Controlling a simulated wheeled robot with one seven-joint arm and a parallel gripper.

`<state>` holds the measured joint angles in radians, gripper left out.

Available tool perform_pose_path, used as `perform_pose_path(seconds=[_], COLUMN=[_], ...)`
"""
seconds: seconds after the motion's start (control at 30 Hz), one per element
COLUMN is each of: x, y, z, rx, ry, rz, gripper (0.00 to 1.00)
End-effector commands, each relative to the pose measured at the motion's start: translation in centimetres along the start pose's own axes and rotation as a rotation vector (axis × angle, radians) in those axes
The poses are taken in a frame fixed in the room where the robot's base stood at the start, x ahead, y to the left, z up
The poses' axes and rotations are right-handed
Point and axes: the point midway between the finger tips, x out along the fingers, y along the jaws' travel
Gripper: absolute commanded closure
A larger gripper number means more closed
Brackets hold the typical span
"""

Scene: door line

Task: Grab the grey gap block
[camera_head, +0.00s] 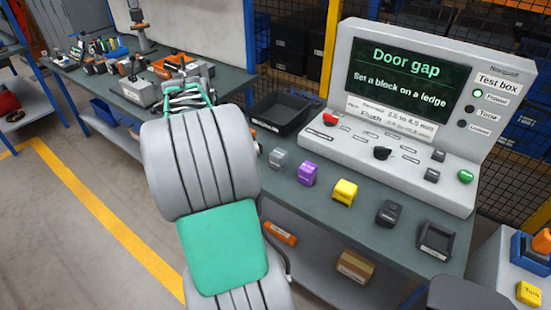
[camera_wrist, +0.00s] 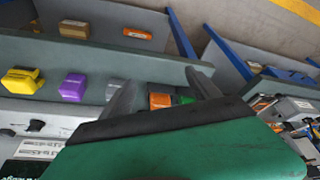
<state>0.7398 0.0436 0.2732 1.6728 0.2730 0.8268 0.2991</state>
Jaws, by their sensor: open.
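A small grey block (camera_head: 277,158) stands on the bench, left of the purple block (camera_head: 307,173) and close to the right side of my arm. In the wrist view the grey block (camera_wrist: 113,88) shows beside one finger, partly hidden by it. My gripper (camera_wrist: 163,90) is open, with the grey block outside its fingers. An orange piece (camera_wrist: 160,101) and a green piece (camera_wrist: 187,98) show between the fingers, beyond them. In the head view my arm hides much of the gripper. A darker grey block (camera_head: 389,212) stands farther right, past the yellow block (camera_head: 345,191).
The test box (camera_head: 480,90) stands behind the row of blocks. A black tray (camera_head: 282,112) lies behind the grey block, and a small dark tray (camera_head: 435,240) is at the right end. Tools crowd the bench at the left. An orange block (camera_head: 280,232) lies on the lower shelf.

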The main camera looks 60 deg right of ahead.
Motion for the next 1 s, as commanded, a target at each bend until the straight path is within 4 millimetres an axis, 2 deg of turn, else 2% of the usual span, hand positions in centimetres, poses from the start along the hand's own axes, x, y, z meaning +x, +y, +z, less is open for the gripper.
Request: perform_pose_path(seconds=[0.03, 0.1, 0.2, 0.23, 0.3, 0.57, 0.7, 0.8, 1.0], x=[2.6, 5.1, 7.2, 7.5, 8.4, 11.8, 14.4, 15.2, 15.3], y=[4.1, 8.7, 12.9, 13.5, 14.3, 14.9, 15.2, 15.3, 15.3], z=[-3.3, -6.4, -8.4, -8.7, -8.9, -8.5, -8.2, -8.3, -8.3], rx=[0.135, 0.279, 0.398, 0.415, 0.435, 0.432, 0.429, 0.429, 0.428], ry=[0.001, 0.016, 0.028, 0.031, 0.033, 0.031, 0.031, 0.034, 0.035], rz=[0.054, 0.107, 0.151, 0.157, 0.165, 0.164, 0.163, 0.161, 0.160], gripper=[0.29, 0.29, 0.29, 0.29, 0.29, 0.29, 0.29, 0.29, 0.30])
